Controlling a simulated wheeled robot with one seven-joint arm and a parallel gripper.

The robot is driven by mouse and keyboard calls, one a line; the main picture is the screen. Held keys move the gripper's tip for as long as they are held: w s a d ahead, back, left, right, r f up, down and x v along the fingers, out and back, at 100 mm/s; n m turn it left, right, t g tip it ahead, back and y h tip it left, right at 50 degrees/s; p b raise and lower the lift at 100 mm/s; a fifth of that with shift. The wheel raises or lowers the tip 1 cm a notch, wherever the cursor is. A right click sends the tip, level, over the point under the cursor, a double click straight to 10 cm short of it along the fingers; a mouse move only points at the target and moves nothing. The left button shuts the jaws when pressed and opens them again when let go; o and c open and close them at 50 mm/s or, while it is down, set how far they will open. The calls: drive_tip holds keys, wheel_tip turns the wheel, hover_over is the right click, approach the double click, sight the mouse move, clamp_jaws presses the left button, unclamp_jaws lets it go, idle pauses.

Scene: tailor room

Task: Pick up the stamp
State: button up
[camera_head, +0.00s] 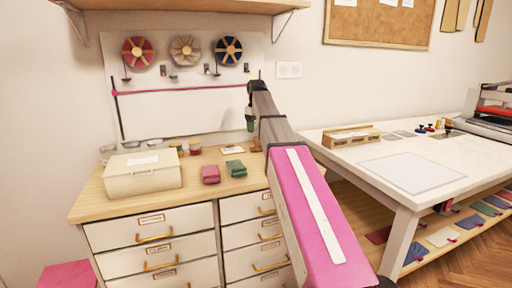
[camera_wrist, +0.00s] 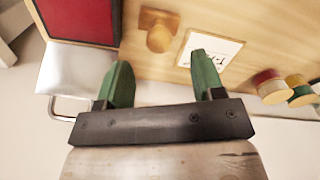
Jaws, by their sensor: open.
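The stamp (camera_wrist: 158,32), a wooden block with a round knob, stands on the light wood top in the wrist view, beyond my fingertips and between their lines. My gripper (camera_wrist: 162,70) is open and empty, its two green fingers spread apart. In the head view my gripper (camera_head: 250,122) hangs over the back right of the wooden cabinet top, pointing down. A small brown piece, probably the stamp (camera_head: 256,146), shows just below it, partly hidden by my arm.
A white card (camera_wrist: 212,52) lies right of the stamp, with round jars or spools (camera_wrist: 270,86) farther right. On the cabinet (camera_head: 140,205) stand a cream box (camera_head: 142,174), a pink block (camera_head: 211,174) and a green block (camera_head: 235,169). A white table (camera_head: 400,205) stands to the right.

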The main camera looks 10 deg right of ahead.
sight(256, 144)
wheel_tip(256, 144, down, 8)
drive_tip(key=shift+w+r, duration=0.1)
drive_tip(key=c, duration=1)
